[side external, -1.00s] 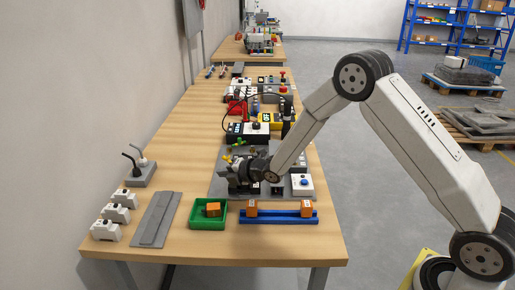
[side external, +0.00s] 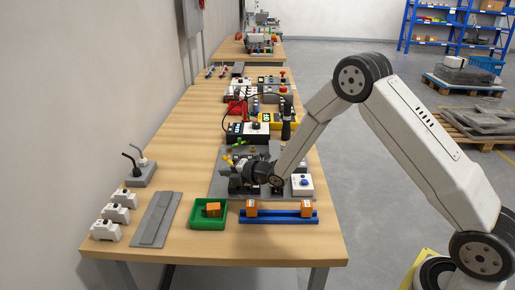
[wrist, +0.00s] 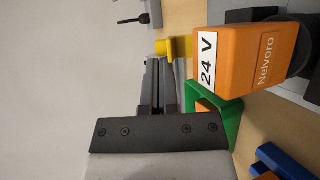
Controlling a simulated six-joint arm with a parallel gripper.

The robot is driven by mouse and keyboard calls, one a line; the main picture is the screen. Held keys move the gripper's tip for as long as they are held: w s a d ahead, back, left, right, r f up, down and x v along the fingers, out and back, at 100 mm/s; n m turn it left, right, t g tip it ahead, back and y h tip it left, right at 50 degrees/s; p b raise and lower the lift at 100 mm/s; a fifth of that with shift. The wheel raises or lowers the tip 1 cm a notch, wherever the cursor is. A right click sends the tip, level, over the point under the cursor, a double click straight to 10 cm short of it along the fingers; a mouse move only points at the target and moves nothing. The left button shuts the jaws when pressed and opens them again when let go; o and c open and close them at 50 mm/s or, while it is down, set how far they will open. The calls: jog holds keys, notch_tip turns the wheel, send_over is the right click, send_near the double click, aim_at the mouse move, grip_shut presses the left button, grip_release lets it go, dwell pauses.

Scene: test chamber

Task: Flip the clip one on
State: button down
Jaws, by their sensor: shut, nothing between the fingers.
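My gripper (wrist: 163,62) is shut and empty, its fingers side by side in the wrist view. A yellow piece (wrist: 180,48) shows right at the fingertips; I cannot tell whether they touch. An orange block (wrist: 265,60) marked "24 V" and "Nelvoro" is close on the right of the wrist view. In the side view my gripper (side external: 234,170) is low over the grey plate (side external: 222,186), and its tips are hard to make out. A small yellow part (side external: 227,159) shows beside it. No part is clearly marked as clip one, and my wrist hides part of this area.
A green tray (side external: 194,222) holding an orange block and a blue rail (side external: 280,218) with orange blocks are at the front. A white box with a blue button (side external: 303,184) is right of my wrist. Black-and-yellow devices stand behind.

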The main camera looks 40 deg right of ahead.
jog(key=shift+s+d+r+m+t+y, duration=0.15)
jog(key=shift+s+d+m+t+y, duration=0.25)
jog(key=shift+t, duration=0.5)
dwell(1.7)
jog(key=shift+s+d+r, duration=0.1)
jog(key=shift+s+d, duration=0.45)
dwell(2.1)
jog(key=shift+a, duration=0.1)
jog(key=shift+a, duration=2)
jog(key=f+v, duration=0.1)
jog(key=v, duration=0.9)
jog(key=shift+d, duration=0.15)
